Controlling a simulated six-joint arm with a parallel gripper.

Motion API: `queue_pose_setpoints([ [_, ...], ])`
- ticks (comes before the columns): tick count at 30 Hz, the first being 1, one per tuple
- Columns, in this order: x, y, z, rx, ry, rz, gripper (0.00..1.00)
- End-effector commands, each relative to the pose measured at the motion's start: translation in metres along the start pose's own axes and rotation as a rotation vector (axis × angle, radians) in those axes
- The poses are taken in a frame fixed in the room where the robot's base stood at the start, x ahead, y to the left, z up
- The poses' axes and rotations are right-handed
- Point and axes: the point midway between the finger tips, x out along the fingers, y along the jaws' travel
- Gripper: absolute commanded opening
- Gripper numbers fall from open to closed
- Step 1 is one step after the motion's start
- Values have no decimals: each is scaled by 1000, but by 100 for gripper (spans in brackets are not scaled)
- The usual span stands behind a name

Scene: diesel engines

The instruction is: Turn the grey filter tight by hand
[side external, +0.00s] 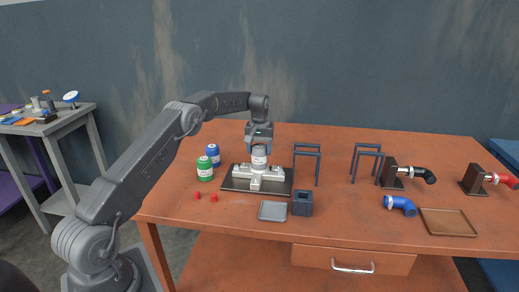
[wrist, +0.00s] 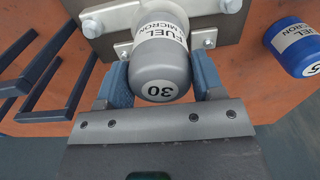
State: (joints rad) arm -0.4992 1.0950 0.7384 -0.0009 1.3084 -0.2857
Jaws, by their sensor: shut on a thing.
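The grey filter (wrist: 160,72) has a white label reading "FUEL MICRON" and the number 30 on its end. In the side external view the grey filter (side external: 259,158) stands upright on the pale metal mount of a dark base plate (side external: 281,190). My gripper (wrist: 160,88) has its blue-padded fingers on both sides of the filter, shut on it. In the side external view my gripper (side external: 259,146) reaches down over the filter from above. The threads or seat under the filter are hidden.
A green canister (side external: 205,169) and a blue canister (side external: 213,155) stand left of the plate.

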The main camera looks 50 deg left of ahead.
Motion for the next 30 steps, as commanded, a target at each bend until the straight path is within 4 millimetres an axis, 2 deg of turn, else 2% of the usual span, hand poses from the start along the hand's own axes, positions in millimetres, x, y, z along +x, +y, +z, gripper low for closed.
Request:
queue_pose_setpoints([
  [5,1,0,0,101,1,1,13],
  [13,2,0,0,507,1,1,13],
  [14,2,0,0,495,0,1,65],
  [22,1,0,0,489,0,0,90],
  [27,1,0,0,488,0,0,91],
  [30,2,0,0,488,-2,0,87],
])
